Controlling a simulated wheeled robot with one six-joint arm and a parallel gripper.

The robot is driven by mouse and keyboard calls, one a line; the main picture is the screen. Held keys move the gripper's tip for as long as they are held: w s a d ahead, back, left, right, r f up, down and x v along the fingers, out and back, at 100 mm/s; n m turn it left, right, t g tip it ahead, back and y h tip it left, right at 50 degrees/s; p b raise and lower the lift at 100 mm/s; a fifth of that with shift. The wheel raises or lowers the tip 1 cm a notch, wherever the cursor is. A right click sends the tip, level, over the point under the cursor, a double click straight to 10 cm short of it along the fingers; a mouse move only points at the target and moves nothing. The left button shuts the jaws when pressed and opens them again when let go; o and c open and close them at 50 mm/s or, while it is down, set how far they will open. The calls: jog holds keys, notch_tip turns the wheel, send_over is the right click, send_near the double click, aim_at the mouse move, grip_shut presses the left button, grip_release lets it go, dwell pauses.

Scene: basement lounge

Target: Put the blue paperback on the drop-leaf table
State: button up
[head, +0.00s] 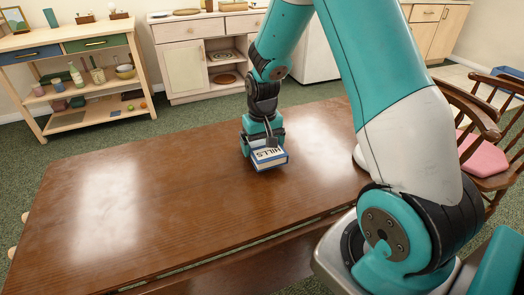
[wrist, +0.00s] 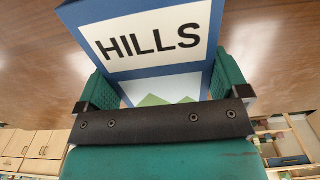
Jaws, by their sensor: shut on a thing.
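The blue paperback (head: 268,158) is a blue book with a white cover panel reading "HILLS". My gripper (head: 264,143) is shut on it, and the book shows large between the two green fingers in the wrist view (wrist: 152,45). The drop-leaf table (head: 150,205) is a long brown wooden table with a glossy top. The book is over the table's far middle part. I cannot tell whether its lower edge touches the top or is just above it.
The tabletop around the book is bare. A wooden chair with a pink cushion (head: 482,158) stands at the right. A shelf unit (head: 88,92) with bottles and bowls stands at the back left, and a pale cabinet (head: 186,70) stands behind the table.

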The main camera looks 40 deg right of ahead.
aim_at(262, 143)
jog(key=shift+f, duration=0.95)
jog(key=shift+f, duration=0.1)
jog(key=o, duration=0.7)
jog(key=shift+c, duration=0.2)
notch_tip(262, 143, up, 11)
jog(key=shift+r+p, duration=0.15)
jog(key=shift+p, duration=0.4)
jog(key=s+a+r+n+y, duration=0.1)
jog(key=s+a+r+n, duration=0.3)
jog(key=a, duration=0.3)
jog(key=s+a+r+n+y, duration=0.1)
jog(key=s+a+r, duration=0.4)
jog(key=a, duration=0.3)
jog(key=s+a+r+n+y, duration=0.2)
jog(key=s+a+n, duration=0.3)
jog(key=s, duration=0.8)
jog(key=a, duration=0.2)
jog(key=shift+s+a+r, duration=0.15)
jog(key=shift+a+r, duration=0.15)
